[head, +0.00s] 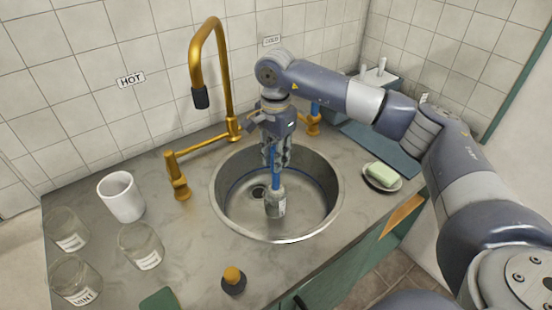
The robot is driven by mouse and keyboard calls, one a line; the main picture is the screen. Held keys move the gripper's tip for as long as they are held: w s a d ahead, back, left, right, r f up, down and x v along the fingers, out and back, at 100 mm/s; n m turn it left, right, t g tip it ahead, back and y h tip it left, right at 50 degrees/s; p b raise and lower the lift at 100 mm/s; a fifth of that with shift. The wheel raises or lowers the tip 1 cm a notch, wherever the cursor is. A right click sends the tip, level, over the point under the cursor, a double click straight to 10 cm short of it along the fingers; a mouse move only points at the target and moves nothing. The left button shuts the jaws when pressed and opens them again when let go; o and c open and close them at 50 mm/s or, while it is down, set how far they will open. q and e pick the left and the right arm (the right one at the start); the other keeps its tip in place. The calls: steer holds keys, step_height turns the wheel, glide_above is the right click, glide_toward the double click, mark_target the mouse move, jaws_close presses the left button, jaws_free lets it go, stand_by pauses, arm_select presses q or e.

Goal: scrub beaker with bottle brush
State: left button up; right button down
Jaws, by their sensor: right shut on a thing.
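The beaker (275,206), a small glass vessel with a pale label, stands in the round steel sink (222,205). The bottle brush (277,182) has a blue handle and is roughly upright, pointing down at the beaker's mouth. Its lower end appears to be inside the beaker, but the bristles are hard to make out. My right gripper (276,157) points down above the beaker and is shut on the brush. My left gripper is not in view.
A brass faucet (224,70) rises behind the sink. Glass jars (142,245) and a white mug (121,197) stand on the left counter. A dark stopper-like object (233,280) is in front. A soap dish (382,178) sits right of the sink.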

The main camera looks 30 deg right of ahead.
steer(key=shift+w+r+p, duration=0.2)
steer(key=shift+r+p, duration=1.85)
steer(key=shift+r, duration=1.65)
steer(key=shift+r+p, duration=1.3)
steer(key=shift+r, duration=0.75)
steer(key=shift+f, duration=0.1)
